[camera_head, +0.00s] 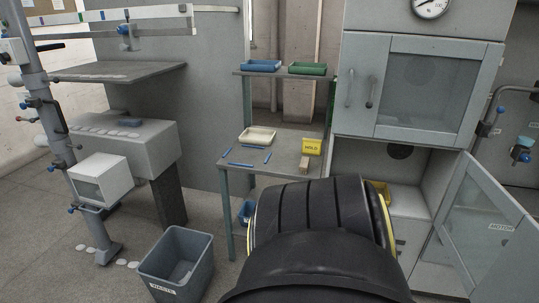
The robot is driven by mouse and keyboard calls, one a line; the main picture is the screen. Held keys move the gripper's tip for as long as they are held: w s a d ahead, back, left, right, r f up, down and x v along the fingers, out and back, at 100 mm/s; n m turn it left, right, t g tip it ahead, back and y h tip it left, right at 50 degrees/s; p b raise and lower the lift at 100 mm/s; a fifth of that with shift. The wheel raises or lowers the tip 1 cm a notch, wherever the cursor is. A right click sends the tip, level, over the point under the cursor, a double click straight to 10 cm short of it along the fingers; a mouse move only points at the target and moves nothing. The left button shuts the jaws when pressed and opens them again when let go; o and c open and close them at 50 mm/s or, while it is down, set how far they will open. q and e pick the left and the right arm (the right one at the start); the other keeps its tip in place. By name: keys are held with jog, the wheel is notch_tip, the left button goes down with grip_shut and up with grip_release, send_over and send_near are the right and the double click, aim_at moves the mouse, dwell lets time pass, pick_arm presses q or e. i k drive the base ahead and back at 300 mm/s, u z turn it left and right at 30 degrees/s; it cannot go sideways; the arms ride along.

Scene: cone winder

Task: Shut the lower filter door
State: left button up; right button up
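The grey cabinet (460,15) stands at the right. Its upper glazed door (450,45) is closed. A lower door (450,232) with a framed window stands open, swung out toward the right front. The lower opening (405,172) shows a dark round port (399,151) on its back wall. A large black link of my arm fills the bottom middle and hides part of the lower cabinet and whatever lies behind it. Neither gripper shows.
A grey side table (280,150) holds a cream tray (257,136), blue rods and a yellow HOLD sign (312,146). Blue (260,66) and green (307,69) trays sit above. A waste bin (180,268) and the winder frame (150,148) stand left. Some floor between is clear.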

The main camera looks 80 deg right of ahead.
aim_at(513, 277)
jog(key=k, duration=2.5)
jog(key=z, duration=2.65)
